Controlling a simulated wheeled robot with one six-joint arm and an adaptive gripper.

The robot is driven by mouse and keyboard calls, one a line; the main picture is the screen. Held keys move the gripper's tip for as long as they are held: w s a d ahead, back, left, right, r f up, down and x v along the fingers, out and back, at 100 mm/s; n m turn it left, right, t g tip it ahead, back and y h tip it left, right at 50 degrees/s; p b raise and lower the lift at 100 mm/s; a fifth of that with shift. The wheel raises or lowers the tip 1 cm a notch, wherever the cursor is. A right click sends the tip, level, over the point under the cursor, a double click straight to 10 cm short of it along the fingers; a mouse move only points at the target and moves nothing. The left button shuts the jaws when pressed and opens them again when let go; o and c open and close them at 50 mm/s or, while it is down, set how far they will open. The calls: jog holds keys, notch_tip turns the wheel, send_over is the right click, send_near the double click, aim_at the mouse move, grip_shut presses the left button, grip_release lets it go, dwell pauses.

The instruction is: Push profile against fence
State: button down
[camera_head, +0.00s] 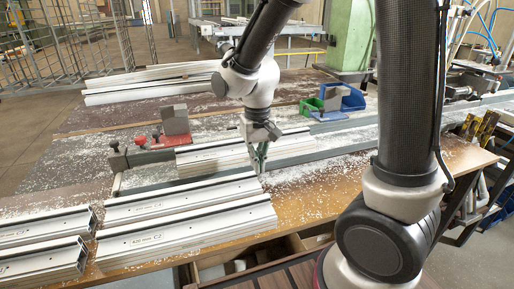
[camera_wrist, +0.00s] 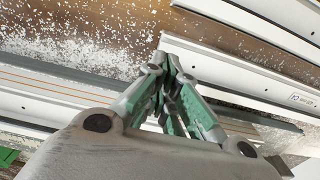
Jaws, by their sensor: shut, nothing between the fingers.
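A pale aluminium profile (camera_head: 212,157) lies in the clamp area of the bench, along a long grey rail (camera_head: 340,141) that looks like the fence. Whether they touch cannot be told. A white profile (camera_wrist: 235,72) lies close beyond the fingertips to the right there. Another profile with orange lines (camera_wrist: 55,88) lies to the left. Contact with either is unclear.
More profiles lie at the front (camera_head: 190,232) and left (camera_head: 42,262), with a stack (camera_head: 150,84) behind. A red clamp part (camera_head: 150,140) stands left. White chips cover the bench.

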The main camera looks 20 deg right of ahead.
jog(key=f, duration=0.2)
jog(key=shift+w+f, duration=0.35)
jog(key=shift+f, duration=0.05)
jog(key=shift+w, duration=1.15)
jog(key=shift+w+r, duration=0.1)
jog(key=shift+w, duration=0.4)
jog(key=shift+w, duration=1.75)
